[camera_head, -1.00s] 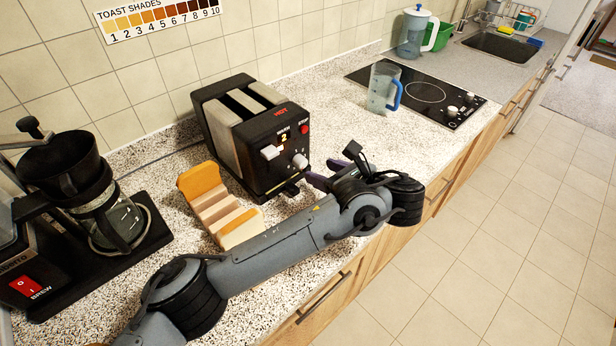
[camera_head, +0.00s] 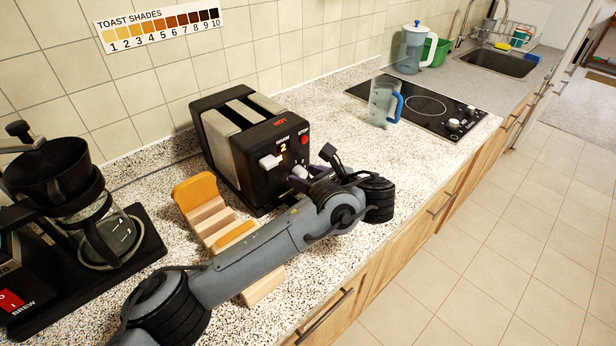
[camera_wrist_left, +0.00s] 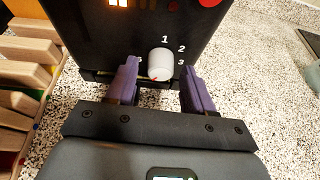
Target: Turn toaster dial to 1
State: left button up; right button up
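The black toaster (camera_head: 273,140) stands on the counter, with HOT lit red on top and a lit 2 on its front. Its white dial (camera_wrist_left: 160,63) shows in the left wrist view, with 1, 2 and 3 printed from above it down its right side. A small red mark shows low on the dial. My left gripper (camera_wrist_left: 161,88) is open, one purple finger at each side just in front of the dial. I cannot tell whether they touch it. In the head view, the gripper (camera_head: 311,183) partly hides the dial (camera_head: 300,171). My right gripper is not in view.
A coffee maker (camera_head: 80,225) is at the far left. A blue-handled pitcher (camera_head: 383,103) stands by the cooktop (camera_head: 425,105). The counter right of the toaster is clear.

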pick_arm(q)
jog(key=c, duration=0.9)
jog(key=shift+n+t+h+p, duration=0.3)
jog(key=shift+n+p, duration=0.3)
jog(key=shift+p, duration=0.3)
jog(key=shift+s+a+n, duration=0.1)
jog(key=shift+n, duration=0.4)
jog(key=shift+f+n+t+h, duration=0.15)
jog(key=shift+n+t+h, duration=0.25)
jog(key=shift+n+t, duration=0.7)
jog(key=shift+n, duration=0.2)
jog(key=shift+b, duration=0.3)
jog(key=o, duration=1)
jog(key=shift+o, duration=0.2)
